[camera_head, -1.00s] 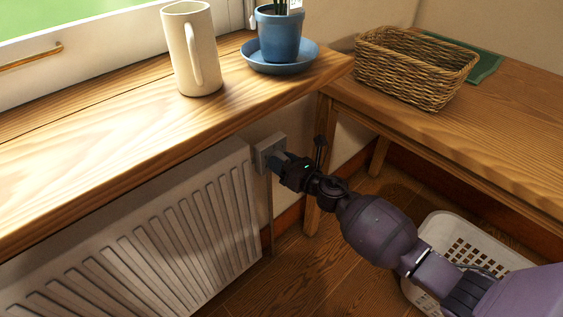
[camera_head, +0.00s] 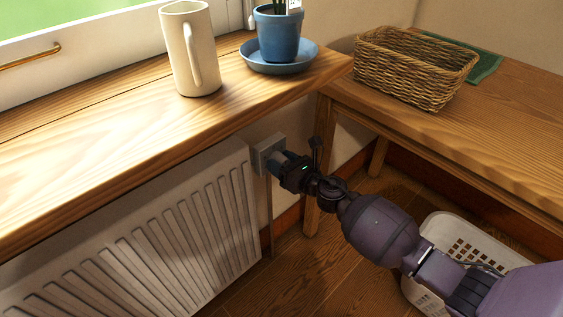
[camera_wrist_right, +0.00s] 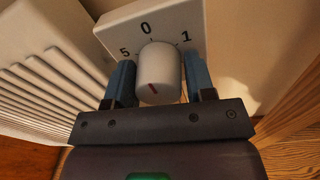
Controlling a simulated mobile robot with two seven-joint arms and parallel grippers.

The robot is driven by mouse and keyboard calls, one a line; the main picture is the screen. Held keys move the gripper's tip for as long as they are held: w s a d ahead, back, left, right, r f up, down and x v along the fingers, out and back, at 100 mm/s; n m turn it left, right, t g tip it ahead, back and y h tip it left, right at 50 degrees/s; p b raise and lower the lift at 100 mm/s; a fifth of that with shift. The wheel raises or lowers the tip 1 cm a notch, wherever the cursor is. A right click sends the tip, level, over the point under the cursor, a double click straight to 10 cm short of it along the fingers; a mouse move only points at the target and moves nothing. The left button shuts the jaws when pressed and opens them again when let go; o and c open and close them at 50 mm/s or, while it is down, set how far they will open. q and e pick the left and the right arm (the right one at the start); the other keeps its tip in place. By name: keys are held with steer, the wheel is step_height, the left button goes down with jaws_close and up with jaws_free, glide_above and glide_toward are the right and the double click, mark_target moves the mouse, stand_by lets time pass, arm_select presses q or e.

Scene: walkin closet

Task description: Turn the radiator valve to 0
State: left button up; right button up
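The radiator valve is a white round knob (camera_wrist_right: 160,70) on a square pale plate (camera_wrist_right: 122,22) beside the radiator (camera_head: 150,225). The plate shows 5, 0 and 1, with 0 at the top in the right wrist view. A short red mark is on the knob's lower part, away from the 0; the number it faces is hidden. My right gripper (camera_head: 281,163) is at the valve. In the head view the gripper largely covers the knob. My left gripper is out of view.
The wooden sill (camera_head: 120,115) overhangs the radiator and carries a cream mug (camera_head: 186,60) and a blue plant pot (camera_head: 279,38) on a saucer. A wooden table (camera_head: 510,125) with a wicker basket (camera_head: 400,75) stands at right. A white laundry basket (camera_head: 440,235) is on the floor below.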

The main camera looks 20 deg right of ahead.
steer(key=o, duration=0.3)
steer(key=shift+s+d, duration=0.25)
steer(key=shift+s, duration=0.4)
steer(key=v, duration=0.9)
steer(key=shift+s+p, duration=0.2)
steer(key=shift+p, duration=0.2)
